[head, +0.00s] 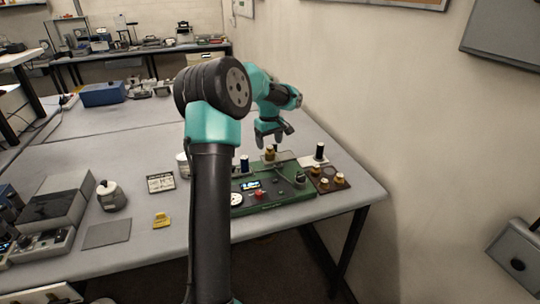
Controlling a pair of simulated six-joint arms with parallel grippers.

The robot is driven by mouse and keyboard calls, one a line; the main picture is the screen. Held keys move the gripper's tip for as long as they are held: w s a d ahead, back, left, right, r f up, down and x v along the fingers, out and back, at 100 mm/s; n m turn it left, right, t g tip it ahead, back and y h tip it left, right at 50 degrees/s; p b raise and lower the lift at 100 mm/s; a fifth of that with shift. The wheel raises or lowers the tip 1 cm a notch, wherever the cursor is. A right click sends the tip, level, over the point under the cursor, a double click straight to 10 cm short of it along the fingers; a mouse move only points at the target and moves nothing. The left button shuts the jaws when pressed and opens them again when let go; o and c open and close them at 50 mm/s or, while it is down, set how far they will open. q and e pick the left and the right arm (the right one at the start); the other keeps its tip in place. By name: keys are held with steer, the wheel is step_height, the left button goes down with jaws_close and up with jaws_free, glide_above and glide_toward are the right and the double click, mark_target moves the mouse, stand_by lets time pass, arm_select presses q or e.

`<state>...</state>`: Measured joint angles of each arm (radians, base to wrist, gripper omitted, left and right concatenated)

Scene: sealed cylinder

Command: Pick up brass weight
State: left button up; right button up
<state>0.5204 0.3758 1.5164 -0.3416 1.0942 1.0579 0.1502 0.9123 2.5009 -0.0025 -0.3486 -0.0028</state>
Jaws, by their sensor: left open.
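My left gripper (274,138) is open, fingers pointing down, above the back of a green instrument (272,202). A small brass weight (270,153) stands on that instrument's back part, just below the fingers and apart from them as far as I can tell. Several more brass weights (340,178) stand on a brown tray (330,187) to the right of the instrument. My right gripper is out of view.
The wall is close on the right.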

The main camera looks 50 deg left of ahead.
mark_target(270, 147)
arm_select(q)
steer(key=shift+d+f, duration=0.2)
steer(key=shift+f, duration=2.4)
steer(key=c, duration=1.3)
steer(key=shift+o, duration=0.2)
steer(key=shift+r, duration=0.1)
steer(key=shift+r, duration=1.55)
steer(key=shift+s+d+r, duration=0.15)
steer(key=shift+d+r, duration=0.05)
steer(key=s+d+r, duration=0.1)
steer(key=s+d, duration=0.8)
steer(key=d, duration=0.3)
steer(key=shift+s+d+r, duration=0.15)
steer(key=shift+d+r, duration=0.05)
steer(key=shift+d, duration=0.05)
